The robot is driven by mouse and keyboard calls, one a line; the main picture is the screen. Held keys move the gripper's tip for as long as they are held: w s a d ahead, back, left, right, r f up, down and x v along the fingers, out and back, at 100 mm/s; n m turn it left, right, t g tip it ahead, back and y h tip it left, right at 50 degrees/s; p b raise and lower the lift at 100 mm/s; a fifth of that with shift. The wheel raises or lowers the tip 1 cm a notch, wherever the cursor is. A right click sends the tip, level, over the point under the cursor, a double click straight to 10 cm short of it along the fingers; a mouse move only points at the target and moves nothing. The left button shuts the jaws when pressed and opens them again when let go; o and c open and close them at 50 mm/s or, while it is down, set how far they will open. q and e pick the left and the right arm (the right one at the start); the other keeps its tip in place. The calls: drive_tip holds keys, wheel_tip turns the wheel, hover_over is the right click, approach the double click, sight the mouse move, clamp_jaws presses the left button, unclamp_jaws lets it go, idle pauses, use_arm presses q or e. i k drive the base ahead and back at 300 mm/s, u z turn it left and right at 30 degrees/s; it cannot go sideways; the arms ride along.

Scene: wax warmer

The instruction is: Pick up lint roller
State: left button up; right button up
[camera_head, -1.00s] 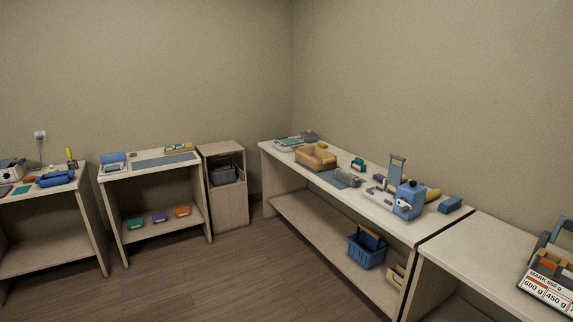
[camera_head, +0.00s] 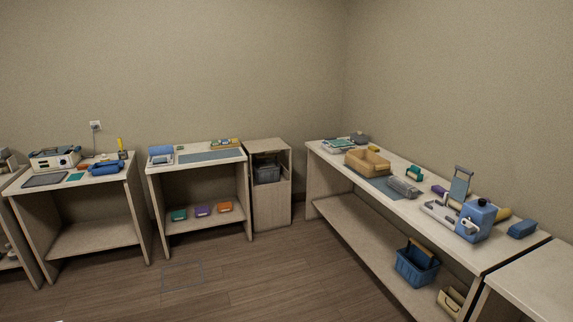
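I cannot single out a lint roller for certain at this distance. On the long right table (camera_head: 325,158), a pale, low tool with dark parts (camera_head: 437,211) lies near the front edge, left of a blue container (camera_head: 477,219). A yellow, roughly cylindrical thing (camera_head: 503,213) lies behind the blue container and is partly hidden by it. A clear grey item (camera_head: 403,187) lies farther back. On a left table, a thin yellow-topped tool (camera_head: 121,146) stands upright.
A tan bin (camera_head: 368,161), a grey-blue stand (camera_head: 460,185) and a blue block (camera_head: 522,229) sit on the right table. A blue basket (camera_head: 416,266) is on its lower shelf. A wooden cabinet (camera_head: 270,205) stands at the back. The floor (camera_head: 240,280) between is clear.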

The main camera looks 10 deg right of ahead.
sight(414, 173)
drive_tip(key=i, duration=1.9)
